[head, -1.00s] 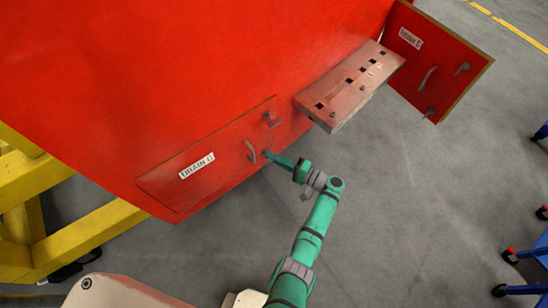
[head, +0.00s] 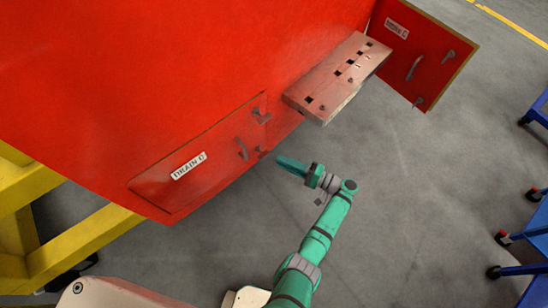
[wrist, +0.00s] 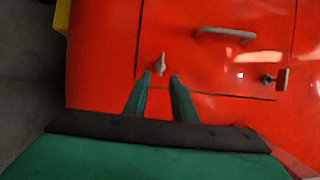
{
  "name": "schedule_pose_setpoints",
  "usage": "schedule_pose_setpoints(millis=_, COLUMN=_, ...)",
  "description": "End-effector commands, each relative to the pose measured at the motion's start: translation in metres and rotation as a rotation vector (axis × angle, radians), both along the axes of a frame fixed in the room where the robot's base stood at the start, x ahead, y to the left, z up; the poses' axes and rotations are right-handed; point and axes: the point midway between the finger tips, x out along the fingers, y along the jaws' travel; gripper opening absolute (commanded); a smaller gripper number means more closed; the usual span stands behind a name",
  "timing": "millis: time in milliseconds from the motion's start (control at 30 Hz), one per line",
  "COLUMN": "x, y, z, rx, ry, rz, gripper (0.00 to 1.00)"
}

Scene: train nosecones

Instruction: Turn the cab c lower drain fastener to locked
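The red drain C panel (head: 215,163) is flush in the red nosecone, with a white label at its left. Its lower fastener (head: 263,153) is a small grey piece near the lower right corner. In the wrist view this fastener (wrist: 161,63) stands upright in the picture, crosswise to the grey panel handle (wrist: 225,33). The other fastener (wrist: 275,79) is at the right; it also shows in the head view (head: 262,117). My gripper (head: 279,159) is off the panel. In the wrist view its fingertips (wrist: 161,75) are apart and empty, with the lower fastener just beyond the gap.
A pinkish step box (head: 325,85) with square holes juts out above and right of the panel. An open red door (head: 425,50) hangs beyond it. A yellow stand (head: 85,235) is at the left, blue carts (head: 530,225) at the right. Grey floor between is clear.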

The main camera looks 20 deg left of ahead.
Motion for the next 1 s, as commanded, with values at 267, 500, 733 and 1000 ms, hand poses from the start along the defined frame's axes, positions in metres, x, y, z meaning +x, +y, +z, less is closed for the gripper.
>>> schedule_pose_setpoints(millis=267, x=-0.005, y=-0.024, z=0.0, rx=0.0, ry=-0.001, rz=0.001, gripper=0.24)
schedule_pose_setpoints(millis=500, x=-0.005, y=-0.025, z=0.0, rx=0.0, ry=-0.001, rz=0.001, gripper=0.24)
schedule_pose_setpoints(millis=733, x=-0.005, y=-0.024, z=0.0, rx=0.0, ry=-0.001, rz=0.001, gripper=0.24)
schedule_pose_setpoints(millis=1000, x=-0.017, y=-0.017, z=-0.023, rx=-0.052, ry=0.031, rz=-0.024, gripper=0.24)
